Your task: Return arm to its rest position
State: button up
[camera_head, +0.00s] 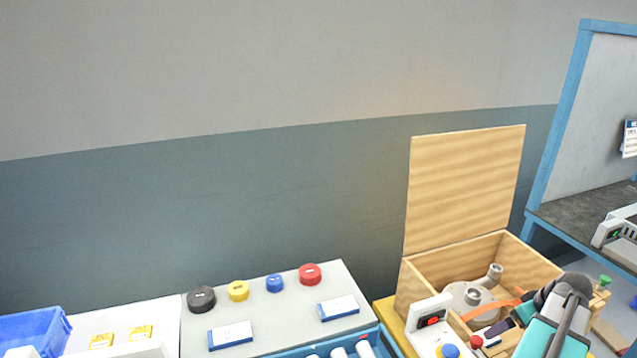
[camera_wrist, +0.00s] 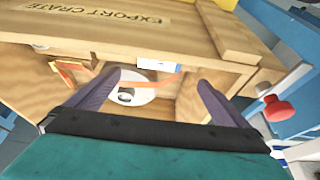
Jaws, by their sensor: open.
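My gripper (camera_wrist: 158,92) shows in the wrist view with its two dark fingers spread wide apart and nothing between them. In the head view my teal and dark wrist is at the lower right, in front of the right part of an open wooden crate (camera_head: 466,254); the fingertips are hard to make out there. The crate's lid stands up at the back. Inside the crate lies a grey blower part (camera_head: 470,296) with an orange strap. In the wrist view the crate (camera_wrist: 120,28) carries the words EXPORT CRATE, and a white round part (camera_wrist: 130,90) shows beyond the fingers.
Left are a panel (camera_head: 265,318) with black, yellow, blue and red caps, a blue bin (camera_head: 35,330) and yellow pieces (camera_head: 140,332). A blue-framed bench (camera_head: 570,215) is at right. The space above is clear.

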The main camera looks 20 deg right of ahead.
notch_tip(320, 180, up, 10)
jog(key=p, duration=0.9)
jog(key=shift+p, duration=0.3)
